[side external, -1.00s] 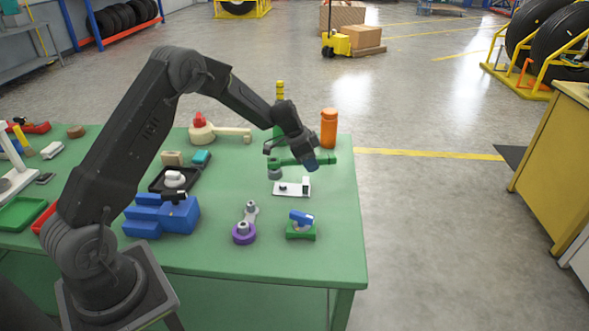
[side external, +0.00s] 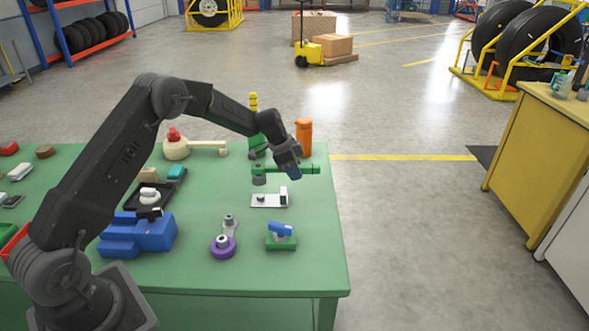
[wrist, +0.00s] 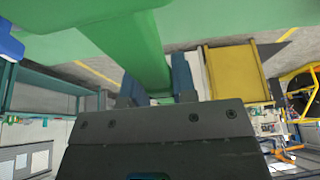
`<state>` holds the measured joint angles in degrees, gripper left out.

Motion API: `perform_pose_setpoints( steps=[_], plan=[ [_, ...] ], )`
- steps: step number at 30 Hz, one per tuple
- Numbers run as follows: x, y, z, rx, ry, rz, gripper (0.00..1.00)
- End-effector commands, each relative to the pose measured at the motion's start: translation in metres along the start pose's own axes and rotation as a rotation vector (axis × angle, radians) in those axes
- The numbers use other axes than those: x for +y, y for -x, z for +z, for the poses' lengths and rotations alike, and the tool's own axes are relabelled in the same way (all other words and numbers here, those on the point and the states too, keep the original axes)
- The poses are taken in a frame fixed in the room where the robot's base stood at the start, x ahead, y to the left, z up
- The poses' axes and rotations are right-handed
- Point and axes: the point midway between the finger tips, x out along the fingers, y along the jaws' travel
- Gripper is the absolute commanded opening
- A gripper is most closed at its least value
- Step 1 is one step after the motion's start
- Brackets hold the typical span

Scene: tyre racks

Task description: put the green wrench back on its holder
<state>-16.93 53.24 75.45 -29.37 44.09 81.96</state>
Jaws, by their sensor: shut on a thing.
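The green wrench (side external: 300,170) is held roughly level by my gripper (side external: 292,166), above the right part of the table near its far side. A grey round piece (side external: 259,180) shows right under its left end; I cannot tell if the two touch. In the wrist view the wrench (wrist: 146,45) is large and runs down between the blue fingers of my gripper (wrist: 160,80). A white plate (side external: 266,200) with a small dark piece and an upright tab lies on the table in front of the wrench. I cannot tell for certain which piece is the holder.
An orange bottle (side external: 304,138) and a yellow-and-green upright item (side external: 254,125) stand close behind the wrench. A purple ring piece (side external: 222,247), a green block with a blue top (side external: 280,238) and a blue block (side external: 140,234) stand nearer. The table's right edge is close.

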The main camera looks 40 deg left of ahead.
Motion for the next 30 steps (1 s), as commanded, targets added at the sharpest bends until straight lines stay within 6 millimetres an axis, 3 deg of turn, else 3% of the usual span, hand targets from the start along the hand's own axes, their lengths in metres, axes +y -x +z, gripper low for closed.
perform_pose_setpoints(
  steps=[30],
  plan=[
    [0.000,-0.027,0.011,0.001,0.000,-0.001,0.00]
  ],
)
